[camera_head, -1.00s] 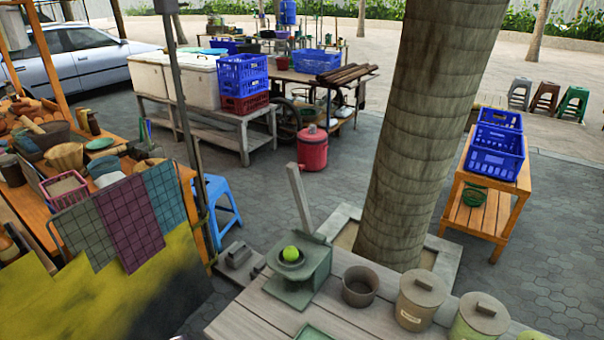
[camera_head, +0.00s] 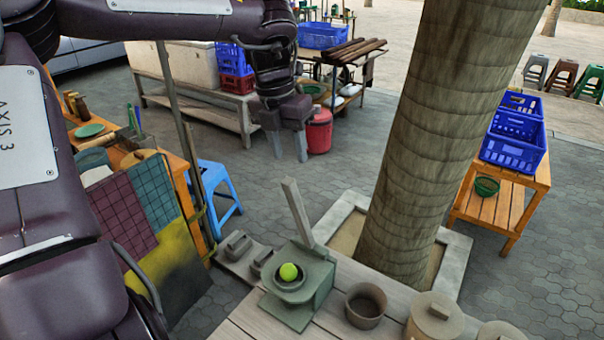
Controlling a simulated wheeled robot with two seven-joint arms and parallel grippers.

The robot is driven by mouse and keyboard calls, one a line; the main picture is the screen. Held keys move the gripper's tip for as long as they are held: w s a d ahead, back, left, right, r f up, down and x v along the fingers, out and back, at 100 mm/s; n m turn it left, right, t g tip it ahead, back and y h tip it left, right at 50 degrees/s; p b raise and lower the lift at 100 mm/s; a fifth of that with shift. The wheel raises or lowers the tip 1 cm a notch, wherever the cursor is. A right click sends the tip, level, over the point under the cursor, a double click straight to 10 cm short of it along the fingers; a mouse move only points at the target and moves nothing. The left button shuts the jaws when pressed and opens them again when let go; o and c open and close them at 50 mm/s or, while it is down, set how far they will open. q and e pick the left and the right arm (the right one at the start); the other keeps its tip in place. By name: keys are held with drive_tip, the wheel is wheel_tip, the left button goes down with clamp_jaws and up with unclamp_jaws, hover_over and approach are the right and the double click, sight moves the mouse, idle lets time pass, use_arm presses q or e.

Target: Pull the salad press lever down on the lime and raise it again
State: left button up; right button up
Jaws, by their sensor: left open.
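The salad press (camera_head: 304,285) is a grey-green stand on the wooden table. Its lever (camera_head: 297,211) stands up at the back, tilted slightly left. The green lime (camera_head: 288,272) sits in the round cup on the press. My left gripper (camera_head: 289,148) hangs fingers down, open and empty. In the picture it is above the lever's top and apart from it. My left arm fills the left side of the view. My right gripper is not in view.
A brown clay bowl (camera_head: 366,305) and a lidded pot (camera_head: 433,318) stand right of the press on the table (camera_head: 335,326). Grey lidded blocks (camera_head: 238,247) lie to its left. A thick tree trunk (camera_head: 432,130) rises close behind the table.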

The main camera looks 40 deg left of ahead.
sight(292, 179)
use_arm(q)
drive_tip(key=shift+s+d+r+m+g+y, duration=0.25)
drive_tip(key=shift+s+d, duration=0.1)
drive_tip(key=shift+d, duration=0.2)
drive_tip(key=shift+s+d+r+m+g+y, duration=0.25)
drive_tip(key=shift+s+d, duration=0.05)
drive_tip(key=shift+d, duration=0.2)
drive_tip(key=shift+s+d, duration=0.15)
drive_tip(key=shift+s+f, duration=0.15)
drive_tip(key=shift+f, duration=0.25)
wheel_tip(292, 179, down, 6)
drive_tip(key=shift+p, duration=0.75)
drive_tip(key=shift+f, duration=0.35)
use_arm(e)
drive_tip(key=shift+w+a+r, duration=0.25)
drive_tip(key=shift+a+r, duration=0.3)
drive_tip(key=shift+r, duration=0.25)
use_arm(q)
drive_tip(key=shift+c, duration=0.5)
clamp_jaws()
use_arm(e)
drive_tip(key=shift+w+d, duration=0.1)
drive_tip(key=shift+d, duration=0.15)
